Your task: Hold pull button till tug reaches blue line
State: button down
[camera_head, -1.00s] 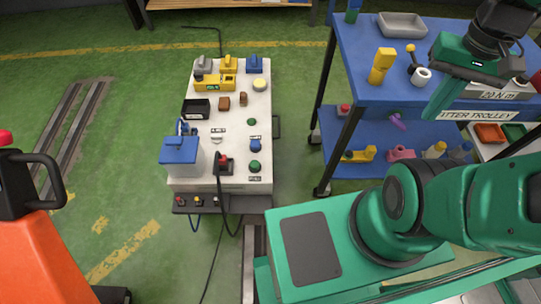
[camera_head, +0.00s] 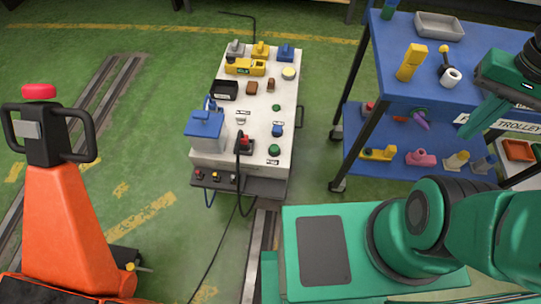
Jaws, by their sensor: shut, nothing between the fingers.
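A pale control bench (camera_head: 262,85) stands in the middle of the head view. It carries two green buttons, one near the front right (camera_head: 274,150) and one farther back (camera_head: 276,107), with a blue knob (camera_head: 277,130) between. The labels are too small to read, so I cannot tell which is the pull button. An orange truck with a black handle (camera_head: 65,225) stands at the left; I cannot tell if it is the tug. I make out no blue line. My gripper (camera_head: 468,132) is at the right, over the blue trolley's side, shut and empty, well away from the bench.
A blue trolley (camera_head: 400,88) with tools and coloured parts stands right of the bench. A red switch (camera_head: 245,141) and a blue box (camera_head: 206,130) sit at the bench's front left. A cable runs across the floor. Rails (camera_head: 95,105) lie at the left on open green floor.

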aim_at(274, 149)
jog(key=k, duration=0.6)
jog(key=u, duration=0.45)
jog(key=i, duration=0.95)
jog(key=z, duration=0.05)
jog(key=k, duration=0.95)
jog(key=u, duration=0.4)
jog(key=i, duration=0.8)
